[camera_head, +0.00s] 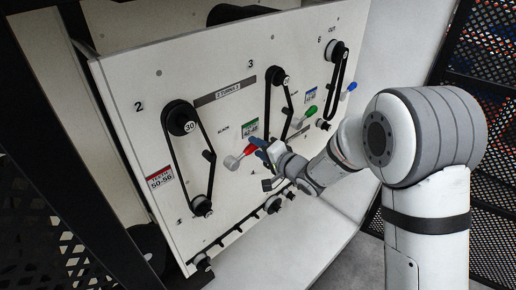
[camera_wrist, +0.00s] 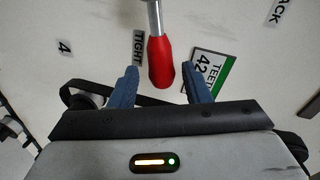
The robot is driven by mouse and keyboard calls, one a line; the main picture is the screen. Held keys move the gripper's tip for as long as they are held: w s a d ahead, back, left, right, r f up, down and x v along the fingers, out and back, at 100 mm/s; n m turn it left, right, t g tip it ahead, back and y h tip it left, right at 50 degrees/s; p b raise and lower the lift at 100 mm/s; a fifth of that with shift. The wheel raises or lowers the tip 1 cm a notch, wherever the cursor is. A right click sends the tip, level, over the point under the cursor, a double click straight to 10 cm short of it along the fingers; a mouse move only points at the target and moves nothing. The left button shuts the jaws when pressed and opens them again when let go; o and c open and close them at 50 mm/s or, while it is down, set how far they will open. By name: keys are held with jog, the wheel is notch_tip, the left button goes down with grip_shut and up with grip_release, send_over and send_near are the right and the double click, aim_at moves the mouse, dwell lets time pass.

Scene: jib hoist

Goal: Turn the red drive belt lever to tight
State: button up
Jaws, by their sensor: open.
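The red drive belt lever (camera_head: 249,150) sticks out of the white panel in the head view, its red knob just left of my gripper (camera_head: 262,148). In the wrist view the red handle (camera_wrist: 160,62) with its metal shaft lies between the two blue fingers of my gripper (camera_wrist: 160,85). The fingers are open, with a gap on both sides of the handle. A "TIGHT" label (camera_wrist: 138,47) shows left of the handle. A green-edged "TEETH 42" label (camera_wrist: 211,70) shows to its right, partly behind the right finger.
The white panel (camera_head: 230,65) carries black belts on pulleys, such as the left belt (camera_head: 172,160) and the middle belt (camera_head: 268,100). A green lever (camera_head: 311,110) and a blue lever (camera_head: 351,87) sit farther right. Black mesh fencing (camera_head: 492,50) stands at the right.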

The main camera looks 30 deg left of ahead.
jog(key=b+v, duration=0.2)
jog(key=v, duration=0.5)
jog(key=shift+s+d, duration=0.15)
jog(key=shift+d, duration=0.25)
